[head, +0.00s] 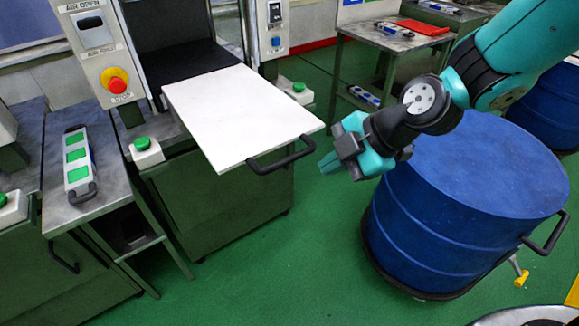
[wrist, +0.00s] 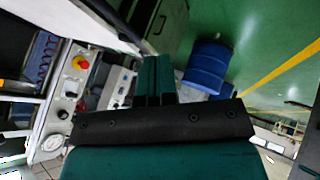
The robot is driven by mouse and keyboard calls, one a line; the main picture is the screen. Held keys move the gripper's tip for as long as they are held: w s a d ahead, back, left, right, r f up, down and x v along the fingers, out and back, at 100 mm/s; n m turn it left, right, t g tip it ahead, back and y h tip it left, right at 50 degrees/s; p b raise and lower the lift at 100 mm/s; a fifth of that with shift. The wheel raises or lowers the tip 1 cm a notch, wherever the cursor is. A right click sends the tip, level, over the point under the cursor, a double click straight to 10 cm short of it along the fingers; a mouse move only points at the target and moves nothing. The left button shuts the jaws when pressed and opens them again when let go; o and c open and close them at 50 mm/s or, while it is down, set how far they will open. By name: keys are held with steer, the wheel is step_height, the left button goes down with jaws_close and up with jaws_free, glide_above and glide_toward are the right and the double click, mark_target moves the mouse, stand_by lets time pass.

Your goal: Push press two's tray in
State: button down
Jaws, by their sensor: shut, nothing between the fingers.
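The white press tray (head: 235,110) sticks out of the middle press toward the front, level and bare on top. Its black handle (head: 281,157) is on the tray's front edge. No press number is readable. My gripper (head: 332,160) is shut and empty, just right of the handle in the head view, with a small gap between them in the picture. In the wrist view its teal fingers (wrist: 154,80) lie together. A pale panel at the upper left of that view may be the tray, but I cannot tell.
A blue drum (head: 465,195) with a black handle stands right, under my arm. Left is a metal side table (head: 100,195) bearing a mould with green pads (head: 77,160). A green button box (head: 146,151) sits beside the tray. The green floor (head: 310,245) in front is clear.

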steer(key=w+a+f+p, duration=0.2)
steer(key=w+a+f, duration=0.2)
steer(key=a, duration=0.3)
steer(key=shift+w+a+f, duration=0.2)
steer(key=shift+w+f, duration=0.15)
steer(key=shift+f, duration=0.45)
